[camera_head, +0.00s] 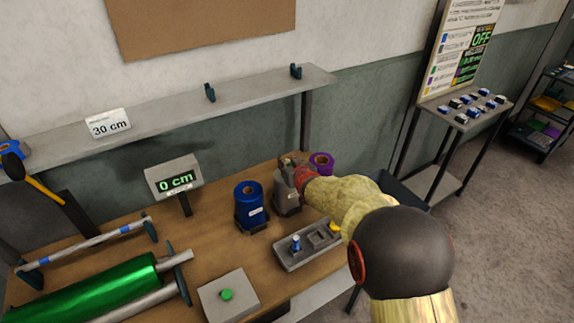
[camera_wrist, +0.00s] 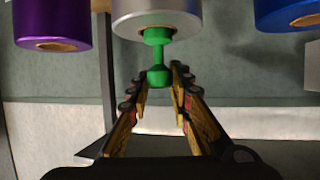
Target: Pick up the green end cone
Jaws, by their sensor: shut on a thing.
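The green end cone (camera_wrist: 157,52) shows in the wrist view as a bright green piece with a narrow waist. One end meets or overlaps the core of the silver roll (camera_wrist: 160,15); I cannot tell whether it still sits in it. My gripper (camera_wrist: 159,84) is shut on the cone's near end, one finger on each side. In the head view my gripper (camera_head: 287,164) is at the top of the silver roll (camera_head: 286,203), and the cone is too small or hidden to make out there.
A blue roll (camera_head: 249,207) stands left of the silver roll, a purple roll (camera_head: 321,162) behind right. A grey tray (camera_head: 296,260) with a blue and a yellow piece lies in front. A green roll (camera_head: 95,290) lies at left. A display (camera_head: 174,177) reads 0 cm.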

